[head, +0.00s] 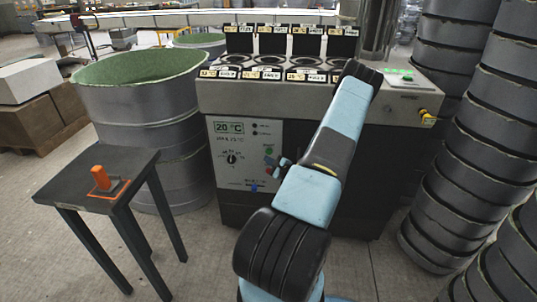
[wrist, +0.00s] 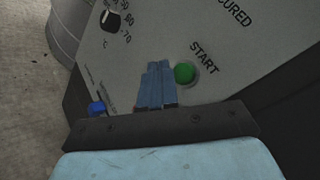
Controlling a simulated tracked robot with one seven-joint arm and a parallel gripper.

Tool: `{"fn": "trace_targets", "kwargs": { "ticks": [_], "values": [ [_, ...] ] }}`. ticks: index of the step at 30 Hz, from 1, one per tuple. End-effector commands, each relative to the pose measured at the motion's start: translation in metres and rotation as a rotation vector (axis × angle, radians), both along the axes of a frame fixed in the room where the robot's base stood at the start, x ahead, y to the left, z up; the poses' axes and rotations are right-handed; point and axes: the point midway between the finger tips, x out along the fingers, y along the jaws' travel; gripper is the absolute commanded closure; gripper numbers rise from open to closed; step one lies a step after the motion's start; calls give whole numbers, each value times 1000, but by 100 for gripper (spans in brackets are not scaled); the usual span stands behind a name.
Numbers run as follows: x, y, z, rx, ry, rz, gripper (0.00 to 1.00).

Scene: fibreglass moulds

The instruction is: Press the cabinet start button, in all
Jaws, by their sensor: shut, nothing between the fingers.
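The cabinet (head: 226,192) stands at the centre of the head view, with a pale front panel. The green start button (wrist: 185,73) sits under the word START in the wrist view; it also shows small in the head view (head: 268,151). My gripper (head: 273,163) is shut and empty in front of the panel. In the wrist view its blue fingertips (wrist: 157,68) appear just left of the green button; whether they touch the panel I cannot tell.
The panel also carries a black dial (wrist: 111,20) and a blue button (wrist: 96,108). A small black table (head: 80,178) with an orange object (head: 101,178) stands left. A large green-lined drum (head: 135,100) stands behind it. Stacked dark rings (head: 470,100) fill the right.

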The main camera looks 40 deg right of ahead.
Motion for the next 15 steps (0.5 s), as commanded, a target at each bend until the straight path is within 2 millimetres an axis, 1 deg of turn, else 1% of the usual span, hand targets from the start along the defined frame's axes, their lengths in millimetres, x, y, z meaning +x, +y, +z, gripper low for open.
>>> {"fn": "trace_targets", "kwargs": {
  "ticks": [6, 15],
  "values": [
    [9, -10, 0, 0, -1, 0, 100],
    [11, -12, 0, 1, 0, 0, 100]
  ]
}}
